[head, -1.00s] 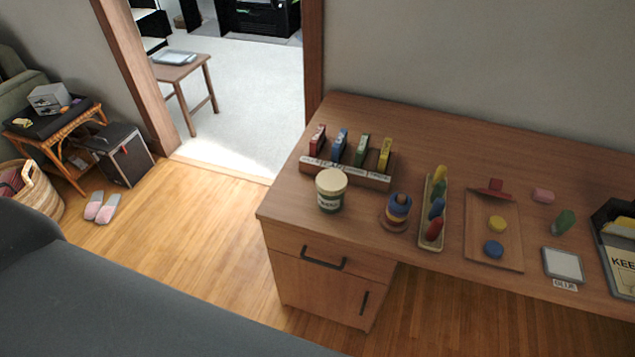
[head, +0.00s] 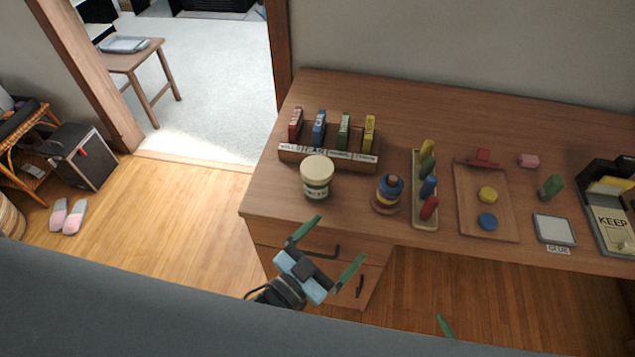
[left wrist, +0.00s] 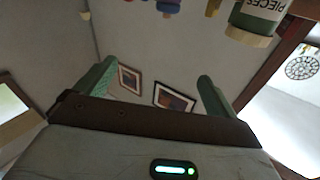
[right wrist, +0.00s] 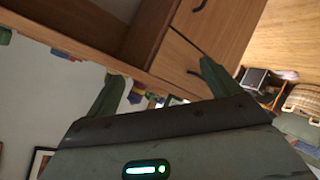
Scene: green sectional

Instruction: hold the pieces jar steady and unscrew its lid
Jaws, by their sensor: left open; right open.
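The pieces jar (head: 317,190) stands upright near the desk's front-left edge, with its cream lid (head: 317,168) on top. My left gripper (head: 325,246) is open and empty in front of the desk, below and apart from the jar. My right gripper shows in the head view only as a green fingertip (head: 445,326) at the bottom edge. In the right wrist view it (right wrist: 160,85) is open and empty, facing the desk drawers.
Behind the jar is a wooden rack (head: 330,160) of coloured cards. Right of it stand a ring stacker (head: 389,194), a tray of coloured pegs (head: 427,190) and a flat board (head: 470,225). The desk's front-left corner (head: 262,205) is clear.

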